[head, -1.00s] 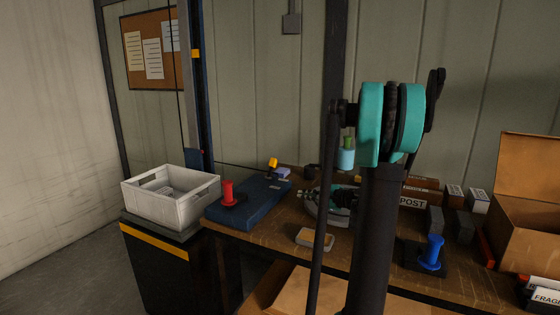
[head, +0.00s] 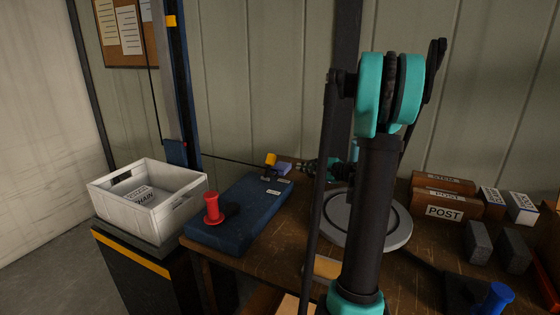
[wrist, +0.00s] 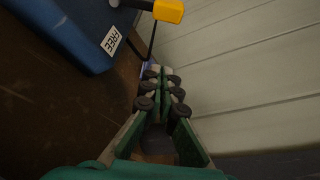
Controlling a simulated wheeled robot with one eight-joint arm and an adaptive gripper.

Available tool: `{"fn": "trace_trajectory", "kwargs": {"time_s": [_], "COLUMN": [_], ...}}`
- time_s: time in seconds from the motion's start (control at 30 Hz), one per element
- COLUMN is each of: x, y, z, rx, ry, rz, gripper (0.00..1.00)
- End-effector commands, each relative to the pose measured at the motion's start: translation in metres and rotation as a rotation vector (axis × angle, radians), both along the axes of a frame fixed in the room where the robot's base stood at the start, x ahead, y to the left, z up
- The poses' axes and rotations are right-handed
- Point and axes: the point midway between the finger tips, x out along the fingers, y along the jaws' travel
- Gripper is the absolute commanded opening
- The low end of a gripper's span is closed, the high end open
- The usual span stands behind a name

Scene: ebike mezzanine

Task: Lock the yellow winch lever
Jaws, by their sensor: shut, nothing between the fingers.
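The yellow winch lever shows as a yellow-tipped handle (head: 271,159) at the far right end of the blue winch base (head: 238,212). In the wrist view its yellow grip (wrist: 168,11) is at the top edge, on a dark rod, above a white FREE label (wrist: 111,41) on the blue base (wrist: 65,30). My gripper (head: 303,168) is to the right of the lever, fingers pointing left, apart from it. In the wrist view my gripper (wrist: 160,78) is shut and empty, with the lever beyond the fingertips. The lever's lower pivot is partly hidden.
A red knob (head: 212,206) stands on the blue base's near end. A taut cable passes near the lever. A white crate (head: 150,222) stands at left. A grey round plate (head: 398,232), POST boxes (head: 446,211) and a blue knob (head: 496,296) lie right. The wall is behind.

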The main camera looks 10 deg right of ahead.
Motion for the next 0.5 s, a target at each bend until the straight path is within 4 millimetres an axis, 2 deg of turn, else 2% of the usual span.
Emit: {"fn": "trace_trajectory", "kwargs": {"time_s": [0.33, 0.5], "x": [0.002, 0.017], "y": [0.002, 0.014], "z": [-0.001, -0.005], "rx": [0.000, 0.000], "ry": [0.000, 0.000], "rz": [0.001, 0.003], "gripper": [0.00, 0.00]}}
